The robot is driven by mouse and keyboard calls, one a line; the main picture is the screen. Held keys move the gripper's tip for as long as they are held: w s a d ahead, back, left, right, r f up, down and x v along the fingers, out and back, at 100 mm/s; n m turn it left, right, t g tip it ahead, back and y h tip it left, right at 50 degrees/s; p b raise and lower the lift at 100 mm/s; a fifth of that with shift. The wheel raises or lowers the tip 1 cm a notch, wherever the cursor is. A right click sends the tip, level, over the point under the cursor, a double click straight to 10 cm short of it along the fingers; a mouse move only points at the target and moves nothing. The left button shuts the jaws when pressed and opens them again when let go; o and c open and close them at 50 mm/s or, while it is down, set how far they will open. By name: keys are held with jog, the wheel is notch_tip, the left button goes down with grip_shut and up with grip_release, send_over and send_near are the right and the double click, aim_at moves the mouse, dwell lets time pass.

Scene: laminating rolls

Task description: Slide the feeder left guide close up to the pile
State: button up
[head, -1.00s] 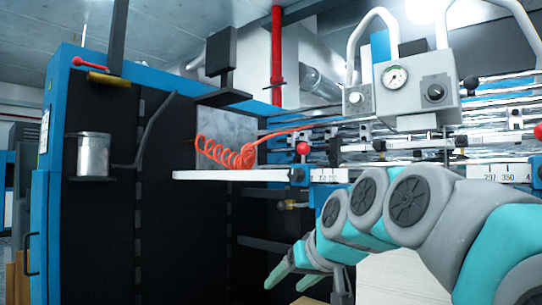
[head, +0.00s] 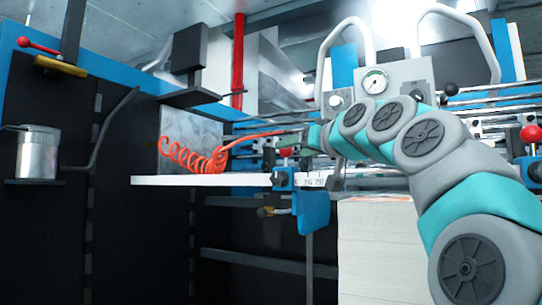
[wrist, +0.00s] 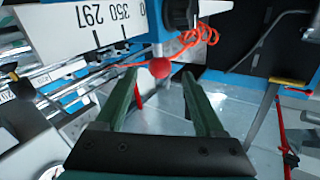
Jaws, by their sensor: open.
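The feeder left guide is a blue clamp (head: 284,180) on the scale rail (head: 200,180), with a blue plate (head: 313,212) hanging below and a red ball knob (head: 286,152) on top. The pile (head: 380,245), a tall white paper stack, stands to its right; a narrow gap shows between plate and pile. My gripper (head: 308,138) is open, beside the knob at its upper right. In the wrist view, the red knob (wrist: 160,68) appears between the spread fingertips of my gripper (wrist: 158,76); contact is not visible. The blue clamp (wrist: 181,14) shows beyond it.
A coiled orange hose (head: 195,158) hangs above the rail, left of the guide. A gauge box (head: 385,82) with white handles stands behind my arm. A second red knob (head: 530,134) is at the right. A metal can (head: 38,153) sits far left.

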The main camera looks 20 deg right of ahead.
aim_at(280, 152)
jog(key=w+p, duration=0.1)
jog(key=w, duration=0.7)
jog(key=shift+a, duration=0.3)
jog(key=shift+c, duration=0.4)
grip_shut()
dwell(0.9)
